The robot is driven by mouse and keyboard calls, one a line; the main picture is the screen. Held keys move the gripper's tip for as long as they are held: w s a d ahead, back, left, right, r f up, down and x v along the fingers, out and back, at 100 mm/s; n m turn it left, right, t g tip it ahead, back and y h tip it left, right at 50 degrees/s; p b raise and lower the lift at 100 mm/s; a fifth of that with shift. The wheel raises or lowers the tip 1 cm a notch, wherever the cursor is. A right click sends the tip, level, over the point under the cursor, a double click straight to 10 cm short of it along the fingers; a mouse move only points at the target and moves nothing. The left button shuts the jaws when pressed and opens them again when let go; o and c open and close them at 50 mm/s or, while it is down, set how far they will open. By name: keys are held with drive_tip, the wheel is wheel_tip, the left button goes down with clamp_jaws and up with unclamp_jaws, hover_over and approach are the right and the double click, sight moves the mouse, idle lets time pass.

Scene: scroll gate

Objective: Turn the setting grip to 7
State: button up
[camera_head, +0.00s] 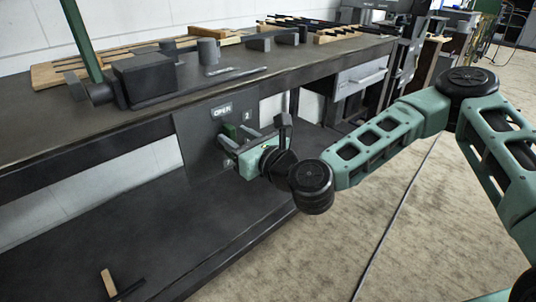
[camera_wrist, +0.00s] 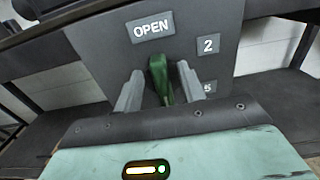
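A dark panel (camera_head: 191,128) hangs at the workbench front. It also fills the upper part of the wrist view (camera_wrist: 100,62). It carries an OPEN label (camera_wrist: 153,27), a 2 label (camera_wrist: 208,45) and, below, a label (camera_wrist: 208,87) partly hidden by my gripper that looks like a 5.
The dark workbench top (camera_head: 60,128) runs above the panel and holds a dark vise-like block (camera_head: 145,78), a grey cylinder (camera_head: 208,51) and wooden pieces. A lower shelf (camera_head: 130,215) lies below. Open floor (camera_head: 320,245) is to the right.

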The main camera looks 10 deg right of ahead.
drive_tip(key=p+v, duration=0.5)
drive_tip(key=v, duration=0.2)
drive_tip(key=shift+d+r, duration=0.35)
drive_tip(key=shift+r, duration=0.05)
drive_tip(key=shift+s+d+p, duration=0.1)
drive_tip(key=shift+s+p, duration=0.1)
drive_tip(key=shift+p, duration=0.6)
drive_tip(key=p+v, duration=0.8)
drive_tip(key=p, duration=0.1)
drive_tip(key=shift+f, duration=0.35)
drive_tip(key=shift+s, duration=0.1)
